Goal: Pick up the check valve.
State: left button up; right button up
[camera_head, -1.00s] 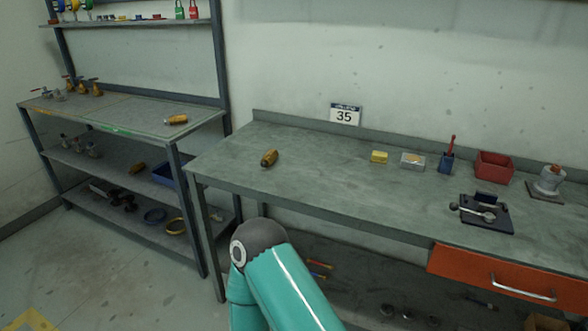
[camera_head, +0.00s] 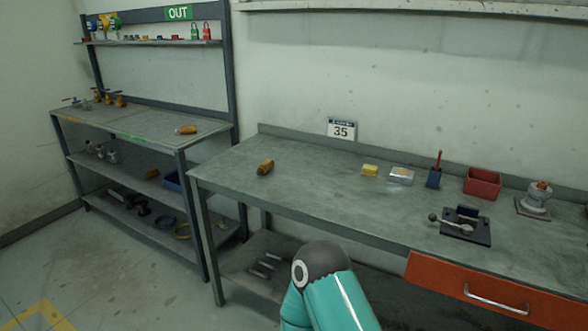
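A short brass-yellow cylindrical fitting (camera_head: 265,168), which looks like the check valve, lies on its side on the left part of the grey workbench (camera_head: 310,185). A similar brass fitting (camera_head: 188,130) lies near the right end of the left rack's top shelf. Another brass piece (camera_head: 151,174) lies on that rack's middle shelf. I cannot tell for sure which of these is the check valve. A teal arm link of mine shows at the bottom, in front of the bench. Neither of my grippers is in view.
On the bench stand a yellow block (camera_head: 370,170), a small tray (camera_head: 401,176), a blue holder (camera_head: 433,178), a red bin (camera_head: 482,182), a dark fixture (camera_head: 466,227) and a grey valve body (camera_head: 537,196). An orange drawer (camera_head: 480,285) hangs below. Bench surface around the nearest fitting is clear.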

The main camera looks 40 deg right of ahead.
aim_at(267, 165)
jog(key=z, duration=0.65)
jog(key=i, duration=1)
jog(key=z, duration=0.05)
